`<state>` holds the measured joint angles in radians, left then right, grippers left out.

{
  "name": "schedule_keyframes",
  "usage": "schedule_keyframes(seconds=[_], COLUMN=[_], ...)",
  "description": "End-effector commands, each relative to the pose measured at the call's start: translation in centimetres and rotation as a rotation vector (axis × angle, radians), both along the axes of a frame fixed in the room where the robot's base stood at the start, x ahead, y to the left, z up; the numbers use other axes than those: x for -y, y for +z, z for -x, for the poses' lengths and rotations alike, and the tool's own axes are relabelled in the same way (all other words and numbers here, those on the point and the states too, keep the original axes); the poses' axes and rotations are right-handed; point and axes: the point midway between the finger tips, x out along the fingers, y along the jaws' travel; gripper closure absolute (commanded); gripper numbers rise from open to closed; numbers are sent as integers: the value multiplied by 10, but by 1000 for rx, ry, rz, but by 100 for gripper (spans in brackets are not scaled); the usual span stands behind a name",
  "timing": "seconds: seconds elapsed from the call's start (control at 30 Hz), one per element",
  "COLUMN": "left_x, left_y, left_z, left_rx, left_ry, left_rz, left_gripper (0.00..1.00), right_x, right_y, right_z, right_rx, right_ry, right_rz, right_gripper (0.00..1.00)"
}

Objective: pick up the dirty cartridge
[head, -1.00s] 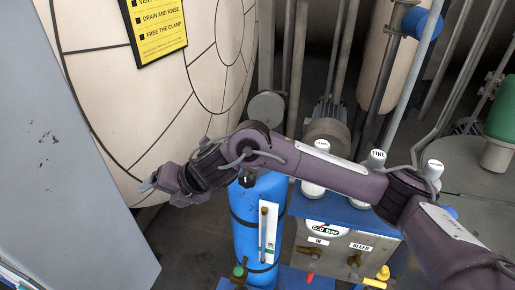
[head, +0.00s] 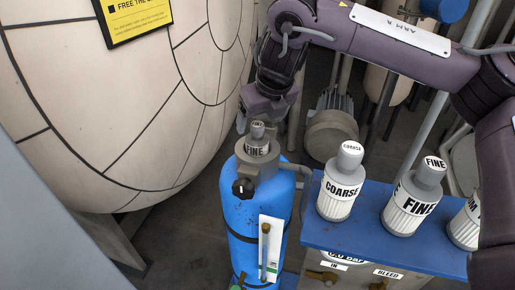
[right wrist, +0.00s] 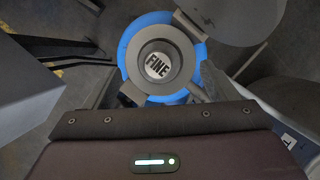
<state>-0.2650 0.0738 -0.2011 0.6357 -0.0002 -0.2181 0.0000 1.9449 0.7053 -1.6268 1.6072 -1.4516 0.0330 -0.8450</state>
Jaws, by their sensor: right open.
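A grey cartridge labelled FINE (head: 257,141) stands upright in the open top of the blue filter housing (head: 262,205). I take it for the dirty one, though no dirt is clear. In the right wrist view its round FINE top (right wrist: 158,66) shows inside the blue ring of the housing. My right gripper (head: 265,112) is open, pointing down, just behind and above the cartridge in the head view. Whether its fingers touch the cartridge is unclear. My left gripper is not in view.
A big cream vessel (head: 110,110) fills the left. A grey panel (head: 40,215) stands at lower left.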

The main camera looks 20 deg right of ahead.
Motion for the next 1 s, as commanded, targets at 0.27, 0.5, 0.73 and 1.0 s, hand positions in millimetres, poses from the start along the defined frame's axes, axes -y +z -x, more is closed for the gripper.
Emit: schedule_keyframes(seconds=[0.27,0.5,0.73,1.0], left_x=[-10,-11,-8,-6], left_y=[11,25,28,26], left_z=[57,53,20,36], left_rx=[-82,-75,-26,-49], left_ry=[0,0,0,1], left_rz=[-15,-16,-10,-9], left_gripper=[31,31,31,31], right_x=[0,0,-1,-1], right_y=[-27,-60,-66,-66], right_z=[-10,-23,-25,-25], right_rx=[-5,-3,1,0], right_ry=[1,-1,0,0], right_rz=[1,0,-1,-1], right_gripper=[20,20,20,46])
